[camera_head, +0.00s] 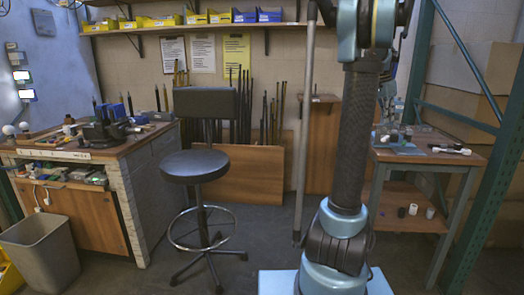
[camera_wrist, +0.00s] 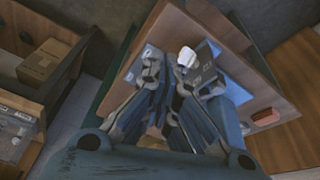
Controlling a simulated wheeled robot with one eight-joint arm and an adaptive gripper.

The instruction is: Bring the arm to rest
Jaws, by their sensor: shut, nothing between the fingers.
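My arm (camera_head: 357,130) stands upright in the right half of the head view, rising from its blue base. Its upper end runs out of the top of the picture. My gripper (camera_wrist: 167,88) shows in the wrist view, shut with nothing in it. A tilted wooden work table lies beyond the fingers there, with a white piece (camera_wrist: 186,56) and a reddish block (camera_wrist: 265,117) on it. My fingers hide part of that table top, and I cannot tell how far above it they are.
A black stool (camera_head: 196,167) stands left of my arm. A cluttered workbench (camera_head: 85,150) and a grey bin (camera_head: 42,250) are at the left. A small wooden table (camera_head: 410,190) and a green rack post (camera_head: 490,170) are at the right. Cardboard boxes (camera_wrist: 45,62) sit on shelves.

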